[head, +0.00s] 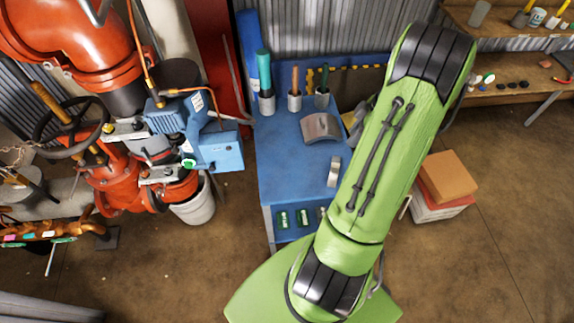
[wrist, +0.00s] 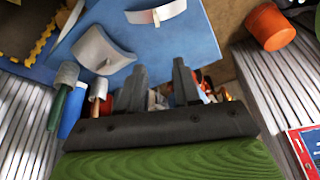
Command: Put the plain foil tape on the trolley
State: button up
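The blue trolley (head: 285,165) stands in the middle of the head view, and its blue top (wrist: 205,45) shows in the wrist view. A narrow silvery curved band (head: 334,171) is on its right side; it also shows at the top of the wrist view (wrist: 168,12) with a small tan mark. I cannot tell whether it is the plain foil tape. No other piece is clearly that tape. My gripper (wrist: 158,85) has its two dark fingers apart, with nothing seen held between them. In the head view my green arm hides it.
A grey curved plate (head: 320,127) and holders with green-handled tools (head: 264,75) are on the trolley. Orange pipework with a blue machine (head: 190,130) stands left. A wooden shelf (head: 525,92) with small items is at back right. Boxes (head: 447,178) lie right of my arm.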

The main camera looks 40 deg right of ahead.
jog(key=w+a+r+m+h, duration=0.1)
jog(key=w+a+r, duration=0.2)
jog(key=a+r, duration=0.4)
jog(key=w+a+r+m+h, duration=0.1)
jog(key=w+a+r, duration=0.2)
jog(key=a+r, duration=0.5)
jog(key=s+a+r+m+t, duration=0.1)
jog(key=s+a+m, duration=0.1)
jog(key=s+a, duration=0.4)
jog(key=s+a+r+m+t, duration=0.1)
jog(key=s+a+r+m, duration=0.1)
jog(key=s+a, duration=0.4)
jog(key=a+m, duration=0.1)
jog(key=a, duration=0.4)
jog(key=shift+a+r+h, duration=0.2)
jog(key=shift+a+h, duration=0.1)
jog(key=shift+a, duration=0.1)
